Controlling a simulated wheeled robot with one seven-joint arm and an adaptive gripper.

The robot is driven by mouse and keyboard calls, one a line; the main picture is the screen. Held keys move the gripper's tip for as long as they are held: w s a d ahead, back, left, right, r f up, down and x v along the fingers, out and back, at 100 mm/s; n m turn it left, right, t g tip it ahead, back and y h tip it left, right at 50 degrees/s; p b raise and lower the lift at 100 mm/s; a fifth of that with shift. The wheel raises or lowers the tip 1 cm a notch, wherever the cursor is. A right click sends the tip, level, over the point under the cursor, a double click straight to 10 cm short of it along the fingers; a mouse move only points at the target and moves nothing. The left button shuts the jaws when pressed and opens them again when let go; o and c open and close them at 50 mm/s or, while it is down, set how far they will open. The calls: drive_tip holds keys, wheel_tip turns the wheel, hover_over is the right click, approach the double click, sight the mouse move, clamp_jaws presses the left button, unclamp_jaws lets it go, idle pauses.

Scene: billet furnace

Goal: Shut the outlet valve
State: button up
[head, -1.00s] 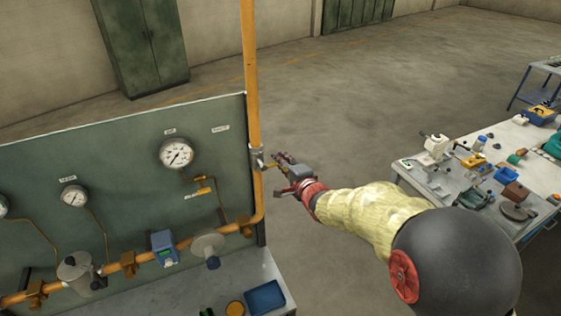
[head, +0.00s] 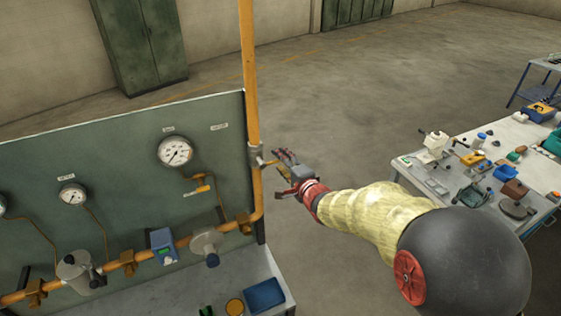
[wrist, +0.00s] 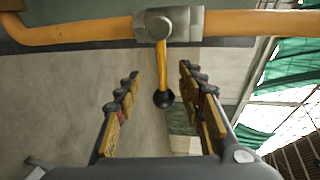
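The valve has a grey body (head: 255,156) on the upright yellow pipe at the panel's right edge. In the wrist view, the valve body (wrist: 168,25) is at the top. Its yellow lever (wrist: 163,65) sticks out crosswise to the pipe and ends in a black knob (wrist: 163,99). My gripper (head: 279,172) is just right of the valve in the head view. In the wrist view, my gripper (wrist: 160,80) is open, one finger on each side of the lever. Clear gaps show between both fingers and the lever.
The green panel (head: 110,170) carries gauges, smaller pipes and a second, yellow-handled valve (head: 202,189). A blue tray (head: 264,296) lies on the bench below. A cluttered table (head: 405,176) stands at right. The floor between is clear.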

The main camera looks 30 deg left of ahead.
drive_tip(key=v, duration=1.1)
drive_tip(key=s+d+f+n+g+h+b, duration=0.35)
drive_tip(key=d+f+n+h, duration=0.5)
drive_tip(key=d+f, duration=0.65)
drive_tip(key=s+d+f+h+b, duration=0.1)
drive_tip(key=s+d+f+b, duration=0.2)
drive_tip(key=s+d+b, duration=0.4)
drive_tip(key=s+d+f+h+b, duration=0.1)
drive_tip(key=s+d+f+b, duration=0.3)
drive_tip(key=s+d+b, duration=0.4)
drive_tip(key=s+d+f+h+b, duration=0.2)
drive_tip(key=s+d+f+b, duration=0.1)
drive_tip(key=s+d+b, duration=0.5)
drive_tip(key=d+b, duration=0.3)
drive_tip(key=d, duration=0.3)
drive_tip(key=shift+s+f+m+g, duration=0.25)
drive_tip(key=shift+m+g, duration=0.1)
